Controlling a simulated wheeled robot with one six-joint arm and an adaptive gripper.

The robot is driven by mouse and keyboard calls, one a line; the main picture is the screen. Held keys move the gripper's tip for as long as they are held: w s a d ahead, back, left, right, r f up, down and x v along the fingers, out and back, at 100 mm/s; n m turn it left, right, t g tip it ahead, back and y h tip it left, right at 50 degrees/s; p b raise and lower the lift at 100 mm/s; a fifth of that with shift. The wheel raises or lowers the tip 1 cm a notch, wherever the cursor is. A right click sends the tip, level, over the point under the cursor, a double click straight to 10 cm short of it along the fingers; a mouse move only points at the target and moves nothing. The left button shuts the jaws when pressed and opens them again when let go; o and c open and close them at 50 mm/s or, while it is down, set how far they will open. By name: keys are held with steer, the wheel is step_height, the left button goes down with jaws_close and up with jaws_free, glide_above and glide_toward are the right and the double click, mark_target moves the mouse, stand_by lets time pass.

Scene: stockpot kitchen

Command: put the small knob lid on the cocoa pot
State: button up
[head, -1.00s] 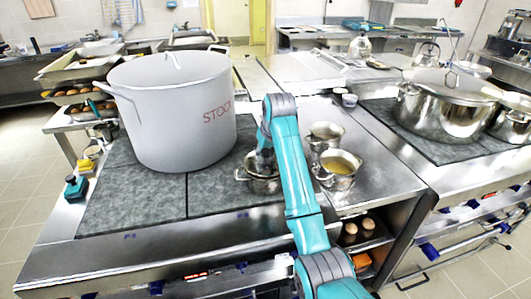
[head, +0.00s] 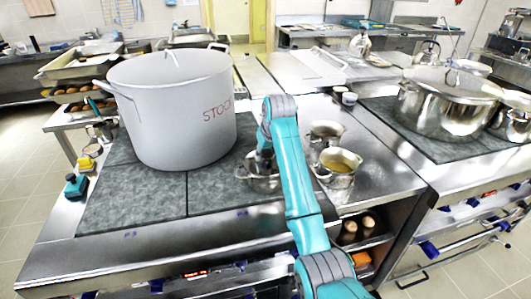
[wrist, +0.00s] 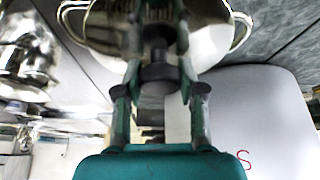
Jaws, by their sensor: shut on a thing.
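A small two-handled steel pot (head: 262,184) stands on the dark hob, right of the big stockpot; I take it for the cocoa pot. My gripper (head: 264,158) points down over this pot, with the arm hiding its right part. In the wrist view my gripper (wrist: 159,35) is closed in front of round shiny metal with a loop handle on each side. Whether the lid touches the rim I cannot tell.
A large grey stockpot (head: 172,120) stands close on the left. Two small steel pots, one empty-looking (head: 325,134) and one with yellowish contents (head: 339,163), stand just right of my arm. A big lidded pot (head: 445,110) is on the right hob.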

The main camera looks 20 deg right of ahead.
steer(key=o, duration=1.3)
